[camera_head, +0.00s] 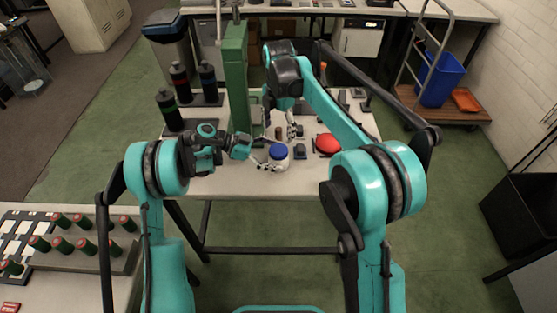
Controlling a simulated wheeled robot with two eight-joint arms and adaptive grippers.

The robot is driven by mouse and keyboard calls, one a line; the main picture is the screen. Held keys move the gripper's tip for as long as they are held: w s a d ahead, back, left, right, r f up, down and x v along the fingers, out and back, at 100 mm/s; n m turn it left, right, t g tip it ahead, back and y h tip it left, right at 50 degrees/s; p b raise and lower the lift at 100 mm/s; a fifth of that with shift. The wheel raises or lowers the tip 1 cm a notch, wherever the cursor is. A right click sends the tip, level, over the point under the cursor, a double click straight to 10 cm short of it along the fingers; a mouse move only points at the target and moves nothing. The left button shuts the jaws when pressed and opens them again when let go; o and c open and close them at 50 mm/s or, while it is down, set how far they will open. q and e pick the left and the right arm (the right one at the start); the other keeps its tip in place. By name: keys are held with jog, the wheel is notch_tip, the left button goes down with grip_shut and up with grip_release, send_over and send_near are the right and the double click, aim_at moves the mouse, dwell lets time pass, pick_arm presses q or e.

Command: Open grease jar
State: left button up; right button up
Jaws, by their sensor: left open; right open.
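The grease jar (278,157) is a squat white jar with a blue lid. It stands upright on the work table near the table's front edge. My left gripper (262,163) reaches in from the left, with its fingertips at the jar's left side; I cannot tell whether they touch it. My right gripper (292,133) comes down from above and is just behind and above the jar, apart from the lid. Both grippers are open. The jar's back is hidden.
A green press column (235,75) stands behind my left gripper. Several dark bottles (167,108) stand at the table's left. A red round object (327,144) and small dark blocks lie right of the jar. The table's front right is mostly clear.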

pick_arm(q)
jog(key=shift+d+f, duration=0.2)
jog(key=shift+d, duration=0.2)
